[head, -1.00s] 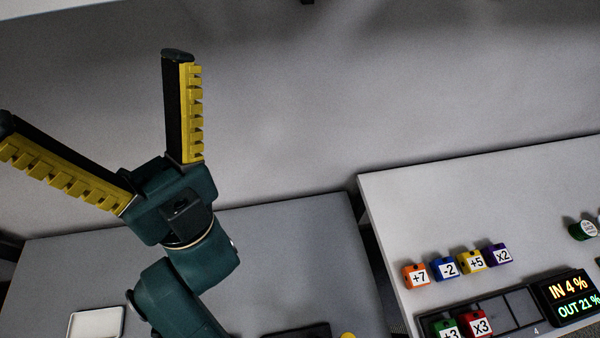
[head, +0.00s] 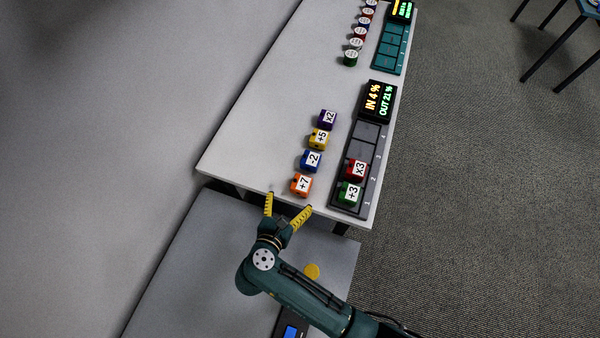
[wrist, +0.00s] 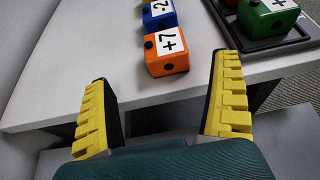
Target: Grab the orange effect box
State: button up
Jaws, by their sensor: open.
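The orange effect box (head: 301,185), marked +7, sits on the white table near its front edge, at the near end of a row of boxes. It also shows in the wrist view (wrist: 166,55), ahead of and between my fingers. My gripper (head: 288,203) is open and empty, with its fingertips just short of the box at the table's edge. In the wrist view the yellow-padded fingers (wrist: 166,85) are spread wide, and the box lies beyond their tips, apart from them.
A blue -2 box (head: 311,161) stands right behind the orange one, then a yellow +5 box (head: 319,139) and a purple x2 box (head: 327,119). To the right, a dark tray (head: 335,205) holds green (head: 349,194) and red (head: 356,170) boxes. Bare tabletop (head: 262,150) lies left.

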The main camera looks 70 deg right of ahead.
aim_at(300, 185)
jog(key=b+x, duration=0.2)
jog(key=x, duration=0.3)
jog(key=shift+d+f, duration=0.1)
jog(key=shift+d, duration=0.05)
jog(key=b+x, duration=0.1)
jog(key=x, duration=0.2)
jog(key=b+x, duration=0.1)
jog(key=x, duration=0.1)
jog(key=shift+s+f+b, duration=0.1)
jog(key=shift+s+b, duration=0.25)
jog(key=shift+s, duration=0.05)
jog(key=shift+d, duration=0.2)
jog(key=c, duration=1.3)
jog(key=shift+r, duration=0.25)
jog(key=shift+c, duration=0.2)
